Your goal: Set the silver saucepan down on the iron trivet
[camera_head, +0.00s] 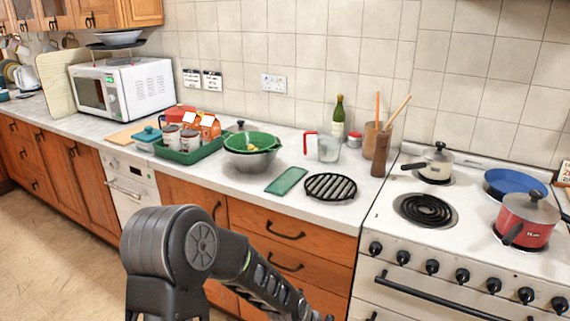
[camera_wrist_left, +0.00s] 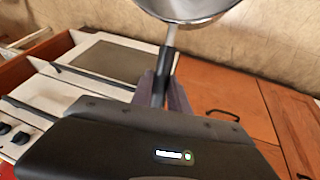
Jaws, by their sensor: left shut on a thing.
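The silver saucepan (camera_wrist_left: 186,8) shows at the top of the left wrist view, cut off by the frame edge. My left gripper (camera_wrist_left: 163,88) is shut on its dark handle (camera_wrist_left: 168,62), with the pan beyond the fingers. The pan is held in front of cupboard fronts, clear of any surface I can see. In the head view my left arm shows, but its gripper and the pan are out of frame. The black round iron trivet (camera_head: 330,187) lies empty on the worktop, left of the cooker. My right gripper is not in view.
A green board (camera_head: 286,181) lies just left of the trivet. Behind it stand a measuring jug (camera_head: 328,149) and a brown pepper mill (camera_head: 380,155). A green colander (camera_head: 251,141) sits in a bowl. The cooker (camera_head: 410,252) holds a cream pan (camera_head: 437,163) and red pot (camera_head: 527,220).

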